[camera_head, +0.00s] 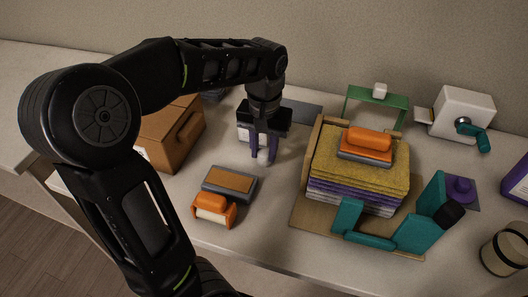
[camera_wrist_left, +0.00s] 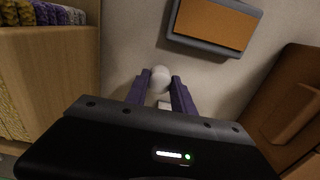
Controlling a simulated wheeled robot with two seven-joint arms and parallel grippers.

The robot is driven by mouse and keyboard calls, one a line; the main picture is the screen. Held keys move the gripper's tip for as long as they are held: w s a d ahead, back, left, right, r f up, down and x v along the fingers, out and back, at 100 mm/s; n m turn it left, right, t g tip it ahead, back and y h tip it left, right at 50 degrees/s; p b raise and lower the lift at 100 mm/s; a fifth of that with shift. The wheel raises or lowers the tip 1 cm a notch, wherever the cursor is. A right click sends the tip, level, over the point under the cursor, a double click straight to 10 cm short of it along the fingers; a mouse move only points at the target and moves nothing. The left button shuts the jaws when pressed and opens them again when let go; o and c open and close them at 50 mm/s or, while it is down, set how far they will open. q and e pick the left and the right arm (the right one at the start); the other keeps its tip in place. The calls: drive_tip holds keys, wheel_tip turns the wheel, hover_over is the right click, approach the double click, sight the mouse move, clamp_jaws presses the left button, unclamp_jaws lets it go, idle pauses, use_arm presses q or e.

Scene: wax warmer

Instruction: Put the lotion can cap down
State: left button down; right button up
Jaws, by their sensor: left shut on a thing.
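My left gripper (camera_head: 262,158) points down over the table between the brown box and the stack of cloths. Its purple fingers are shut on a small white rounded piece, which I take to be the lotion can cap (camera_head: 263,157). In the left wrist view the cap (camera_wrist_left: 160,78) sits between the two fingertips (camera_wrist_left: 161,84). The cap is close to the table top; I cannot tell whether it touches it. My right gripper is not in view.
A grey-framed orange block (camera_head: 230,181) and an orange-and-white piece (camera_head: 212,212) lie in front. The brown box (camera_head: 172,135) is left, the cloth stack (camera_head: 350,175) right. A beige-and-black can (camera_head: 507,250) is far right. Bare table (camera_head: 275,205) lies between block and stack.

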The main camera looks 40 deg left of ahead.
sight(264, 151)
use_arm(q)
drive_tip(key=shift+f, duration=0.6)
drive_tip(key=c, duration=1.1)
unclamp_jaws()
drive_tip(key=shift+f, duration=0.1)
wheel_tip(264, 151, up, 9)
drive_tip(key=shift+f, duration=0.2)
wheel_tip(264, 151, up, 4)
drive_tip(key=p, duration=0.3)
drive_tip(key=shift+f, duration=0.1)
